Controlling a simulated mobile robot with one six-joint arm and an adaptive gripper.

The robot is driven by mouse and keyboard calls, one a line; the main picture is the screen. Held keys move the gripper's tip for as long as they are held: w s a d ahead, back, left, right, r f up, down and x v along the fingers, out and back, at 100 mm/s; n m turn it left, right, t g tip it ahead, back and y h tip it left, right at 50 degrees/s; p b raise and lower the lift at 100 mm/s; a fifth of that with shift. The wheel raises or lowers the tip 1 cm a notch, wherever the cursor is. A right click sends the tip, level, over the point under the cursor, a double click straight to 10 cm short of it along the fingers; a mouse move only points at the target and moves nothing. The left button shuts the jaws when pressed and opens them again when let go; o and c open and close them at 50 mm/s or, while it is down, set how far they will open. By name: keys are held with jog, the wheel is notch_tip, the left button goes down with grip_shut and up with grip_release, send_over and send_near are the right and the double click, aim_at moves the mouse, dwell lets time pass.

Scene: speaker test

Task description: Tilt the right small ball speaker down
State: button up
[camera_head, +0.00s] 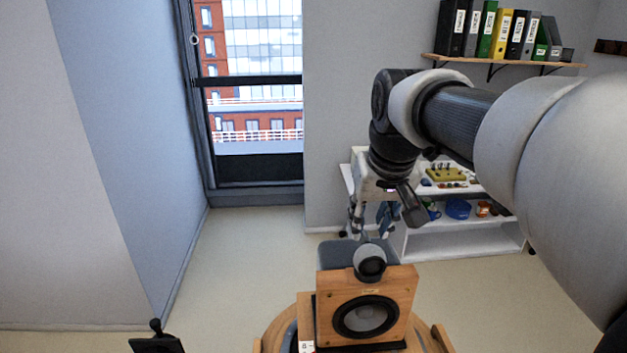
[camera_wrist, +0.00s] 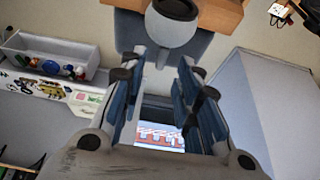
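A small ball speaker (camera_head: 370,263), pale with a dark round front, sits on top of a wooden box speaker (camera_head: 407,290) with a large round driver. Only one ball speaker shows. In the wrist view the ball (camera_wrist: 172,28) is at the top, just beyond the fingertips, with the wooden box (camera_wrist: 225,15) behind it. My gripper (camera_head: 370,234) hangs above and behind the ball in the head view. In the wrist view my gripper (camera_wrist: 160,62) is open, with a clear gap between its blue-padded fingers and nothing held. I see no clear contact with the ball.
The wooden speaker stands on a round wooden seat or table (camera_head: 279,327). A grey panel (camera_head: 330,256) rises behind it. A white shelf unit (camera_head: 470,243) with small items stands behind right, below a wall shelf of binders (camera_head: 515,61).

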aim_at(366, 233)
jog(key=shift+x, duration=2.05)
jog(key=shift+c, duration=0.2)
grip_shut()
